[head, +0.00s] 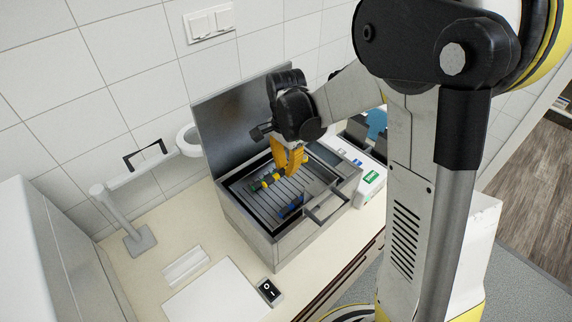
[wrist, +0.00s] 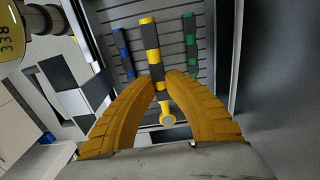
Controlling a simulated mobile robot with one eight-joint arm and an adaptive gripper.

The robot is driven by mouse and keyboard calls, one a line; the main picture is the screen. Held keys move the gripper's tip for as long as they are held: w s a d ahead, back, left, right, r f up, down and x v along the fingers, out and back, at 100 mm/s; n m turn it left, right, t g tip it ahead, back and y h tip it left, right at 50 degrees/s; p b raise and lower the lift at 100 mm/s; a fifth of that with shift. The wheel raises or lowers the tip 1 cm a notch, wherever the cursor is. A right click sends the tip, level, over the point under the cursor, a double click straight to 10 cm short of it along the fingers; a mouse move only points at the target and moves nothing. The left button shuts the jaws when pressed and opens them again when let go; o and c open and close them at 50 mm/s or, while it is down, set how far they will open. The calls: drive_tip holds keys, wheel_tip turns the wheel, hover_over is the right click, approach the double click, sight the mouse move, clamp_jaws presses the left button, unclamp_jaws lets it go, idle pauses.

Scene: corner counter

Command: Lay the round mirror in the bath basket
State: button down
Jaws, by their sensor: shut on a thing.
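My gripper (head: 292,165) points down over an open metal box (head: 278,248) with a slatted floor. In the wrist view its yellow fingers (wrist: 163,82) are closed together on a yellow-and-dark banded bar (wrist: 148,35). The bar's near end is a small grey disc in a yellow rim. I cannot tell whether it touches the slats. A blue banded bar (wrist: 123,55) lies to its left and a green banded bar (wrist: 190,42) to its right, both on the slats. I cannot make out a plain round mirror or a basket by that name.
The box's dark lid (head: 238,112) stands raised behind it. A white panel (head: 212,295) and a black switch (head: 269,291) lie in front on the counter. A white rail (head: 120,182) stands at left. A green-labelled white box (head: 369,182) is at right.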

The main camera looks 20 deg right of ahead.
sight(286, 189)
drive_tip(key=shift+w+f+b, duration=0.1)
drive_tip(key=shift+f+b, duration=2.55)
drive_tip(key=shift+f, duration=0.95)
drive_tip(key=shift+f+b, duration=0.35)
drive_tip(key=shift+f, duration=0.05)
drive_tip(key=c, duration=1.4)
unclamp_jaws()
drive_tip(key=shift+r, duration=0.15)
drive_tip(key=shift+r+p, duration=2.95)
drive_tip(key=shift+r, duration=1.3)
drive_tip(key=shift+f, duration=0.1)
